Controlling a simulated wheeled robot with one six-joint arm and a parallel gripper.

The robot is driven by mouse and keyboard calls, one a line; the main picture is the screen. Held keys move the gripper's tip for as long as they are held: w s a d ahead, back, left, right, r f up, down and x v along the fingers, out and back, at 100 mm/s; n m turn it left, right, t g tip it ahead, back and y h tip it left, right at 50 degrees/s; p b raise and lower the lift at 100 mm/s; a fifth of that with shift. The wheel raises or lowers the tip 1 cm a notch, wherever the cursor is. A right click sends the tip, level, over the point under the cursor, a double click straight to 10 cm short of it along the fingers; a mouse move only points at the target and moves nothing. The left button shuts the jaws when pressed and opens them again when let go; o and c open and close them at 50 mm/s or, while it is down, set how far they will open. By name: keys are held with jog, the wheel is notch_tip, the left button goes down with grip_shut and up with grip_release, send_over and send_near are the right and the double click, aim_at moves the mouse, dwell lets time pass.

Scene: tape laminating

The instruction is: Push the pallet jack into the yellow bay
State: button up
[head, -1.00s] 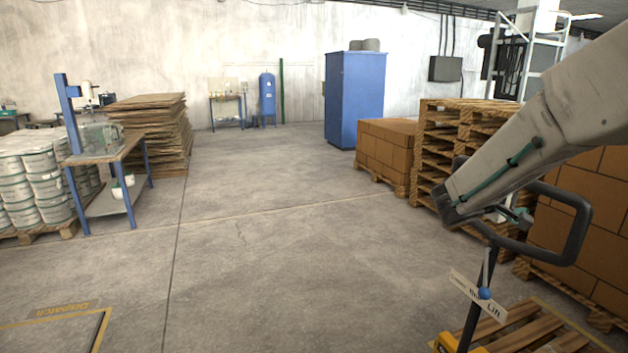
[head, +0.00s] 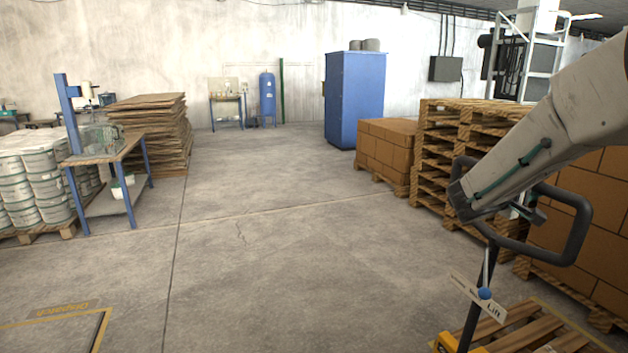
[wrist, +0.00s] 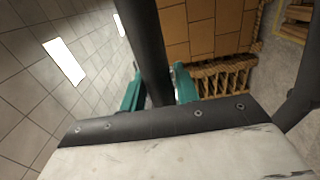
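The pallet jack's black loop handle (head: 577,232) stands at the right in the head view, with a tag marked "Lift" and a blue knob (head: 484,293) on its stem. A piece of its yellow body (head: 447,343) shows at the bottom edge. My gripper (head: 532,207) is at the loop, partly hidden by my arm. In the wrist view, a black bar of the handle (wrist: 150,45) runs between my two teal fingers (wrist: 159,90). Whether both fingers press on it is unclear. A yellow-lined floor bay marked "Dispatch" (head: 62,309) is at lower left, partly out of view.
A wooden pallet (head: 520,325) lies at lower right. Boxes (head: 590,225) and stacked pallets (head: 430,160) line the right side. A workbench (head: 115,150) and white buckets (head: 35,185) stand left. The middle floor is clear.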

jog(key=c, duration=0.4)
jog(key=shift+c, duration=0.2)
jog(key=shift+d, duration=0.1)
jog(key=x, duration=0.9)
jog(key=shift+f, duration=0.1)
jog(key=x, duration=0.9)
dwell(0.4)
jog(key=shift+s, duration=0.1)
